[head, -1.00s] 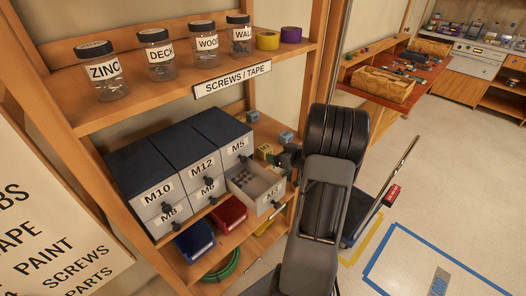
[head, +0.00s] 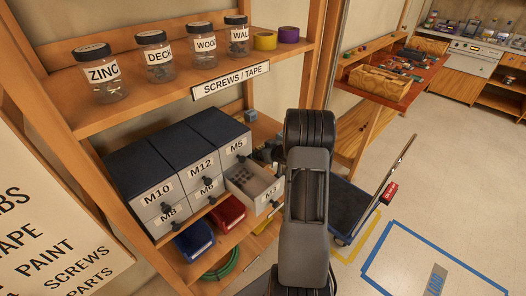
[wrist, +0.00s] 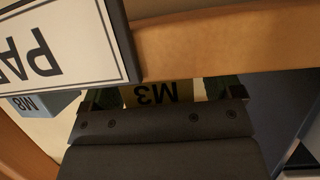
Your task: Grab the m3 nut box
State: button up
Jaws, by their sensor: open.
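The M3 nut box is a small yellow box (wrist: 155,93) with an upside-down M3 label in the wrist view. It shows between the two dark fingers of my gripper (wrist: 164,93), which are open, one on each side of it. Its lower part is hidden behind the gripper body, and I cannot tell whether a finger touches it. In the head view my arm hides the yellow box and most of the gripper.
A blue M8 box (wrist: 38,103) lies to the left in the wrist view. A sign (wrist: 65,45) and a wooden shelf edge (wrist: 220,45) are close by. The drawer cabinet (head: 150,165) has its M3 drawer (head: 252,184) pulled out beside my arm.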

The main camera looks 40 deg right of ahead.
jog(key=c, duration=1.1)
jog(key=shift+c, duration=0.2)
